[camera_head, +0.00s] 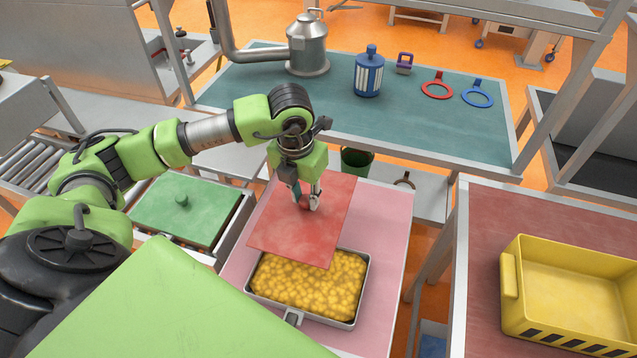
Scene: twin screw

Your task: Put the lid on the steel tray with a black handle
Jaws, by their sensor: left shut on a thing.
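The red flat lid (290,228) is in the middle of the head view. My left gripper (306,198) is shut on the lid from above, near its far half. The steel tray (357,318) is full of yellow round pieces (308,284) and sits on a pink table. Its short handle (292,317) points to the near side. The lid overlaps only the tray's far edge and is offset towards the back, so most of the contents show. The gap between lid and tray is hard to judge. My right gripper is not in view.
The pink table (388,235) has bare room right of the tray. A green-lidded container (187,207) stands left, a yellow crate (512,318) right. A teal-topped table (420,125) behind holds a steel pot (307,45), a blue-white canister (368,75) and rings.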

